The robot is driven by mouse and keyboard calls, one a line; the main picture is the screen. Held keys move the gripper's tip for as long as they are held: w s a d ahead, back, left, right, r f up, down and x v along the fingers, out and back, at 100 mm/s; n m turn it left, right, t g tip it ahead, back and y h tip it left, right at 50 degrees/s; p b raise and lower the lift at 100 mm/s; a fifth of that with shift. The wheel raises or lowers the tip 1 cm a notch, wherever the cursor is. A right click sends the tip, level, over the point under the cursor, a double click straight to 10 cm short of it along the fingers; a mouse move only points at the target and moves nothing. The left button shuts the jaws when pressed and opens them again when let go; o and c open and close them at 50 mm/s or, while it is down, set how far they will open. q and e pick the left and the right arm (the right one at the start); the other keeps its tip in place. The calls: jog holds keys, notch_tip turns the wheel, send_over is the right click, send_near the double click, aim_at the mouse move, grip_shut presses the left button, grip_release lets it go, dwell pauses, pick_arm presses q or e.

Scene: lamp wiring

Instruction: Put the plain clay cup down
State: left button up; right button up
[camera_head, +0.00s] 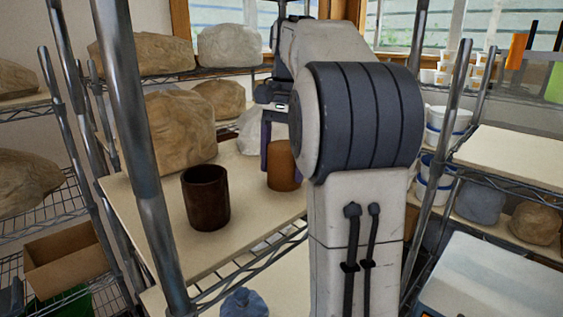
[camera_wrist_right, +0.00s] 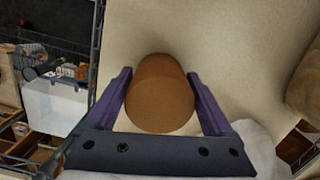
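The plain clay cup (camera_head: 284,166) is orange-brown and upright over the pale shelf board (camera_head: 240,236). In the right wrist view the cup (camera_wrist_right: 160,105) sits between the two purple fingers of my right gripper (camera_wrist_right: 160,78). In the head view my right gripper (camera_head: 281,150) reaches down around the cup from behind my arm. The cup's base looks at or very near the board; I cannot tell if it touches. My left gripper is not in view.
A dark brown cup (camera_head: 206,198) stands on the same board, to the left. A large clay lump (camera_head: 180,132) sits behind it. Metal shelf posts (camera_head: 138,150) rise in front. A cardboard box (camera_head: 70,256) is at lower left. Bare board lies between the two cups.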

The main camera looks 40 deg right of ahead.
aim_at(282, 146)
jog(key=shift+o, duration=0.2)
jog(key=r, duration=0.2)
jog(key=r+p, duration=0.1)
jog(key=r, duration=0.1)
jog(key=r+p, duration=0.1)
jog(key=r, duration=0.2)
jog(key=shift+w+d, duration=0.15)
jog(key=shift+d, duration=0.25)
jog(key=shift+r, duration=0.4)
jog(key=shift+f, duration=0.1)
jog(key=shift+f, duration=0.3)
jog(key=f, duration=0.2)
jog(key=f+b, duration=0.1)
jog(key=f, duration=0.1)
jog(key=a+f, duration=0.1)
jog(key=f, duration=0.1)
jog(key=shift+s+f+b, duration=0.2)
jog(key=shift+f+b, duration=0.2)
jog(key=shift+d+r, duration=0.1)
jog(key=shift+r, duration=1.65)
